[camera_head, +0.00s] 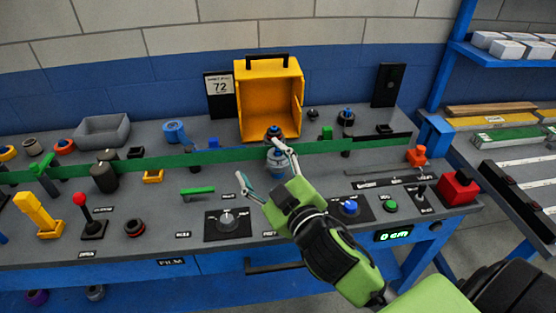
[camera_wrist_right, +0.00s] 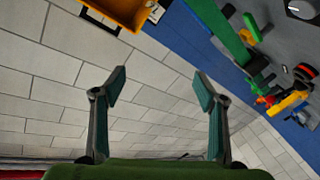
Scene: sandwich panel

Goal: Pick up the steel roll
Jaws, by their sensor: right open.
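My right gripper (camera_head: 262,163) reaches over the panel from the lower right in the head view. Its two fingers are spread and nothing is between them; the right wrist view also shows them apart and empty (camera_wrist_right: 160,88). A grey ring-shaped roll (camera_head: 32,147) lies at the far left, and another (camera_head: 95,292) is on the lower shelf. My left gripper is not in view.
An open yellow box (camera_head: 268,70) stands at the back; it also shows in the right wrist view (camera_wrist_right: 128,10). A green strip (camera_head: 210,157) crosses the panel. A dark roll (camera_head: 104,177), red lever knob (camera_head: 80,198), dial (camera_head: 227,218) and red block (camera_head: 458,187) stand around.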

